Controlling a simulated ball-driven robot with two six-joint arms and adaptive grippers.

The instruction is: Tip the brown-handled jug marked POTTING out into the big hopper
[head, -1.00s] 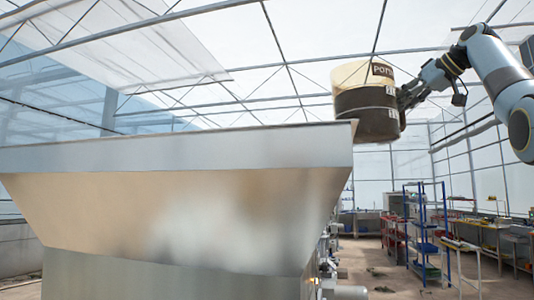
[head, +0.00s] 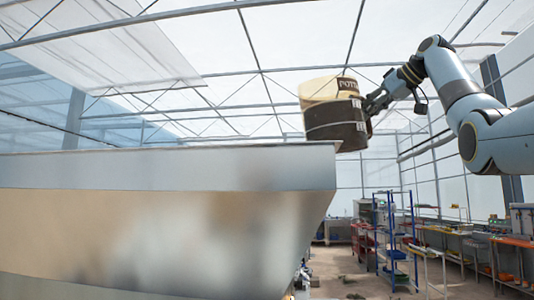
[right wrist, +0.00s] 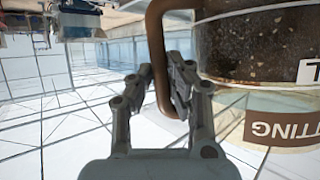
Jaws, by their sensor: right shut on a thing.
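The jug marked POTTING (head: 335,122) is a see-through jug with dark soil in its lower part and a pale upper part with a brown label. It is held in the air by the right end of the hopper's rim, tilted slightly. In the right wrist view the jug (right wrist: 265,50) appears upside down, and its brown handle (right wrist: 158,50) passes between my right gripper's fingers. My right gripper (right wrist: 172,85) is shut on this handle. The big hopper (head: 150,215) is a large metal bin with sloping walls, filling the lower left. Its inside is hidden. My left gripper is out of view.
A blue shelf rack (head: 393,240) and work benches (head: 465,240) stand on the floor at the right, well behind the hopper. The hopper's top edge (head: 170,149) is close below the jug. The air above the hopper is clear.

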